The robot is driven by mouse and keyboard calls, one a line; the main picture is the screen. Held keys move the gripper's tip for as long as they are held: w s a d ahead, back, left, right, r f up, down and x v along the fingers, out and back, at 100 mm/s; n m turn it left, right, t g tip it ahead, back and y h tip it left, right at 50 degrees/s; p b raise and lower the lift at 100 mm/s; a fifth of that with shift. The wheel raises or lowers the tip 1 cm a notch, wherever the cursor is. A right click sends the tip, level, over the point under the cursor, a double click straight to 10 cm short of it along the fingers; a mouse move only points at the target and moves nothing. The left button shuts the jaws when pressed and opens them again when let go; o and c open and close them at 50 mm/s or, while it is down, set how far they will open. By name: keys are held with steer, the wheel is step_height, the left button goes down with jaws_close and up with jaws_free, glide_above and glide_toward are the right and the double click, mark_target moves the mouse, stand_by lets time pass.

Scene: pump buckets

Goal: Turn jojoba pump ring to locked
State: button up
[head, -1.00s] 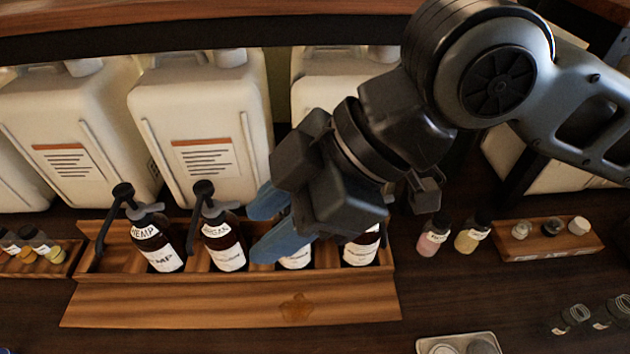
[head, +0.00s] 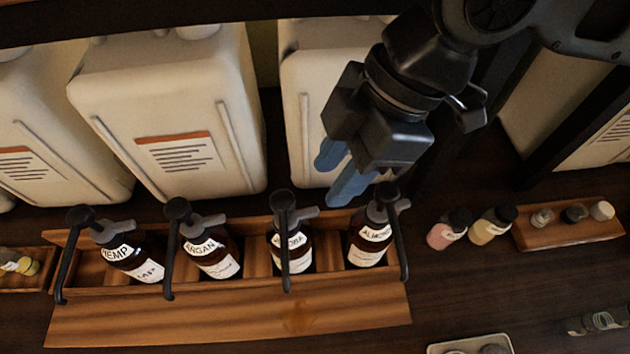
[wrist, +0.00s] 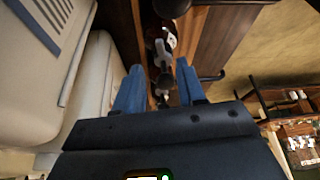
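The jojoba bottle (head: 291,250) is dark with a white label and stands upright in the wooden rack, third from the left. Its black pump (head: 283,203) has a long spout that points toward the front. The grey ring (head: 305,213) under the pump head has a tab that points right. My gripper (head: 340,170) is above and behind the rack, up and right of the jojoba pump, and apart from it. In the wrist view its blue fingers (wrist: 160,85) are spread with nothing held. Dark bottles show beyond them, but I cannot tell which is which.
The hemp (head: 131,259), argan (head: 212,254) and almond (head: 369,244) bottles share the rack (head: 230,318), each with a pump. Large white canisters (head: 165,100) stand close behind. Small pink and yellow bottles (head: 446,230) and a small wooden tray (head: 570,238) are at right.

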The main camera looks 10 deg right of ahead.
mark_target(310, 211)
steer(key=shift+x, duration=3.2)
steer(key=shift+c, duration=0.4)
jaws_close()
